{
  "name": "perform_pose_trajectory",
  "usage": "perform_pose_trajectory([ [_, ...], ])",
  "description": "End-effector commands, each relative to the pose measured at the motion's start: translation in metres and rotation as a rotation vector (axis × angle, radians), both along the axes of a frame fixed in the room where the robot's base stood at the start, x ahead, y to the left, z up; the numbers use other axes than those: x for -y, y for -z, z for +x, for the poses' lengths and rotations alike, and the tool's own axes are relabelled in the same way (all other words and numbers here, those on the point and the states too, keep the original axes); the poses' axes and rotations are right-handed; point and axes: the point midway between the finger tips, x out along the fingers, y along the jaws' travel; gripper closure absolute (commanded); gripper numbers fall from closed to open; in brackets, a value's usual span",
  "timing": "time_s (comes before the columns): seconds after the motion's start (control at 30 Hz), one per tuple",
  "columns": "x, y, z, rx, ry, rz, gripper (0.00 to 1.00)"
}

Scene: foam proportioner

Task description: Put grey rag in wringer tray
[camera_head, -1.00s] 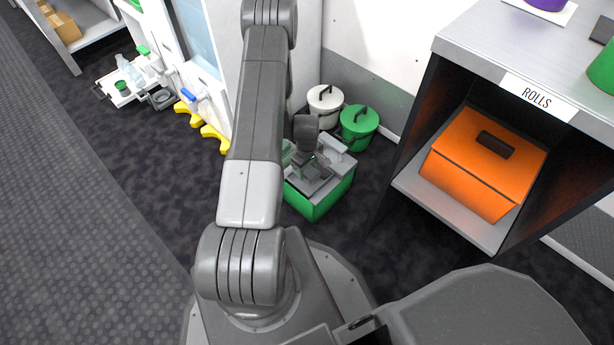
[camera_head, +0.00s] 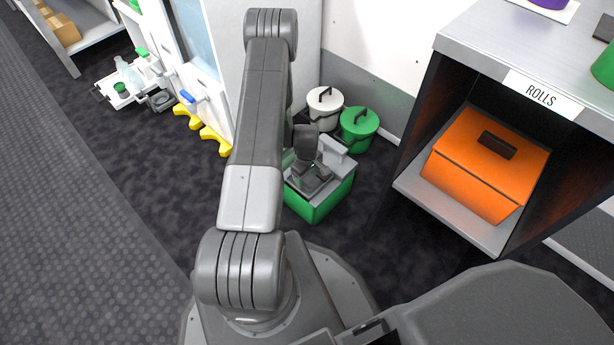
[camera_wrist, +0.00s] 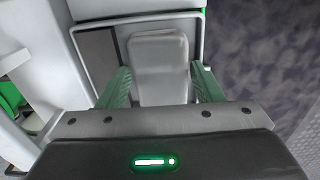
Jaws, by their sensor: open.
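A light grey, rounded pad, which looks like the grey rag (camera_wrist: 160,52), shows in the wrist view inside a pale tray with a raised rim, which looks like the wringer tray (camera_wrist: 138,20). My gripper (camera_wrist: 161,76) is open, with one green finger on each side of the rag. I cannot tell whether the fingers touch it. In the head view my gripper (camera_head: 316,178) is low over the grey top of a green-sided box (camera_head: 322,205). My arm hides part of that box, and the rag cannot be made out there.
A white lidded bucket (camera_head: 324,106) and a green lidded bucket (camera_head: 358,128) stand just behind the box. A shelf unit with an orange case (camera_head: 484,165) stands on the right. Yellow feet (camera_head: 203,130) of a white cabinet are on the left.

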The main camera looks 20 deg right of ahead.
Motion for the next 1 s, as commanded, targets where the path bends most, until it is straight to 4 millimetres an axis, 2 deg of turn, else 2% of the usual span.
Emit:
perform_pose_trajectory([
  [0.5, 0.0, -0.103, 0.0, 0.0, 0.0, 0.0, 0.27],
  [0.7, 0.0, -0.121, 0.0, -0.001, 0.0, 0.001, 0.27],
  [1.0, 0.0, -0.123, 0.0, -0.002, 0.0, 0.001, 0.27],
])
